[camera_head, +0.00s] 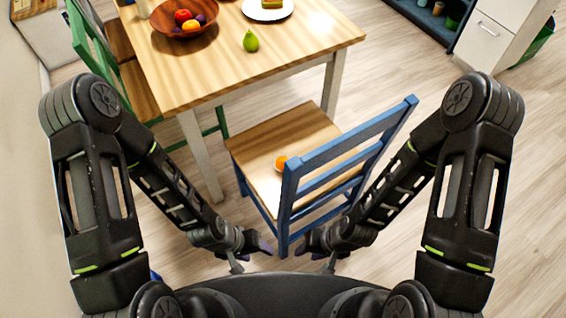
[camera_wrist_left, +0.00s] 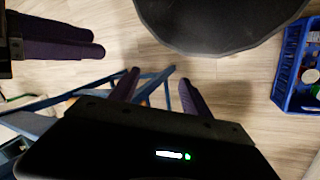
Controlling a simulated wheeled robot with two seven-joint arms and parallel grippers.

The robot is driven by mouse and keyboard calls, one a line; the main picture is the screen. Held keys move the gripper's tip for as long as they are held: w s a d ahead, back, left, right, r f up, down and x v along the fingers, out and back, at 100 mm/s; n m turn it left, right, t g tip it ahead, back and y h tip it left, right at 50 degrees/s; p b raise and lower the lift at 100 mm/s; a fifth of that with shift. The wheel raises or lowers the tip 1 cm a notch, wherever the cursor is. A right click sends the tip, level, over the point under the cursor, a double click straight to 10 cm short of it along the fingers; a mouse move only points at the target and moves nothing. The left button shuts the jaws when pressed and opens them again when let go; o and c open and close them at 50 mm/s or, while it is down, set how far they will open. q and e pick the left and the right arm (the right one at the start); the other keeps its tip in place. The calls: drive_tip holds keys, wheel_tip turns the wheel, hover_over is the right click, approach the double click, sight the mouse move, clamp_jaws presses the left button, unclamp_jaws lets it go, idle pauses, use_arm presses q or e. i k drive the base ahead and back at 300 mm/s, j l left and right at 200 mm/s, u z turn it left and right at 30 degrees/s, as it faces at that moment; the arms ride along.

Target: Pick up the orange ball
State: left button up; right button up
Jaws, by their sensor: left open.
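The orange ball (camera_head: 281,163) rests on the wooden seat of the blue chair (camera_head: 290,140), near the backrest, in the head view. My left gripper (camera_head: 254,252) is low in front of the chair, behind its backrest side and apart from the ball. In the left wrist view its two purple fingers (camera_wrist_left: 159,76) are spread with nothing between them. My right gripper (camera_head: 312,252) is low to the right of the left one, also apart from the ball. Its purple fingers (camera_wrist_left: 100,43) show at the upper left of the left wrist view, but their gap is unclear.
The chair's blue backrest (camera_head: 345,152) stands between my grippers and the ball. A blue crate (camera_wrist_left: 288,75) sits on the floor. Floor right of the chair is clear.

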sight(278, 164)
drive_tip(key=l+u, duration=0.3)
drive_tip(key=l, duration=1)
drive_tip(key=l+u, duration=0.25)
drive_tip(key=l, duration=1)
drive_tip(key=i+l+u, duration=0.2)
drive_tip(key=l, duration=0.4)
drive_tip(key=i+l+u, duration=0.25)
drive_tip(key=l, duration=0.4)
drive_tip(key=l+u, duration=0.2)
drive_tip(key=l, duration=0.5)
drive_tip(key=i+l+u, duration=0.25)
drive_tip(key=l, duration=0.45)
drive_tip(key=i+l, duration=0.15)
drive_tip(key=i+l+u, duration=0.1)
drive_tip(key=l, duration=0.3)
drive_tip(key=i+j, duration=0.1)
drive_tip(key=j, duration=0.3)
drive_tip(key=i+j, duration=0.1)
drive_tip(key=j, duration=0.7)
drive_tip(key=i, duration=0.05)
